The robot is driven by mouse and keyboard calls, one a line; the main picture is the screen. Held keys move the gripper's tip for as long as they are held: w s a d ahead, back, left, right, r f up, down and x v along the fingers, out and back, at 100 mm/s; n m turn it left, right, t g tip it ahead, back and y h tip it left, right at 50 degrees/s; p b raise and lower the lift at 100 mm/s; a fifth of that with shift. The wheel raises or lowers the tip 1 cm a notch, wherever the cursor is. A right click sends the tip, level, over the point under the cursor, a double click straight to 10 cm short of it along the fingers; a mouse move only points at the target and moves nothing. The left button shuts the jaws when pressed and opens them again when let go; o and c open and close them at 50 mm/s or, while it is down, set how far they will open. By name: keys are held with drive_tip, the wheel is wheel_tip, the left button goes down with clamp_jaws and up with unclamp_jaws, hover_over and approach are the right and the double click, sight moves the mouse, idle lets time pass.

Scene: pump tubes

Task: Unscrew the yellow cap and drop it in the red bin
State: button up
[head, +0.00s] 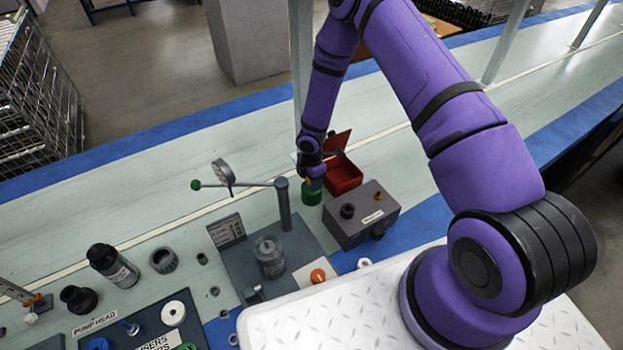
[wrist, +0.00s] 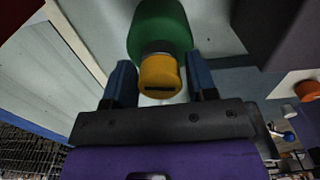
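The green bottle (head: 312,193) stands on the bench beside the red bin. In the wrist view the green bottle (wrist: 160,27) shows with the yellow cap (wrist: 159,76) on its neck. My gripper (wrist: 159,70) is open, with one blue finger on each side of the cap. A narrow gap shows between the cap and each finger; whether either touches cannot be told. In the head view my gripper (head: 311,172) is just above the bottle and mostly hides the cap. The red bin (head: 344,179) is open, its lid raised at the back.
A grey box (head: 362,223) with black knobs sits right of the bottle. A gauge arm on a post (head: 284,205) stands to the left. An orange cap (head: 318,276) and several pump parts lie nearer the front. The bench behind the bin is clear.

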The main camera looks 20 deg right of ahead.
idle(0.3)
drive_tip(key=m, duration=1.8)
drive_tip(key=c, duration=0.8)
drive_tip(key=n, duration=0.3)
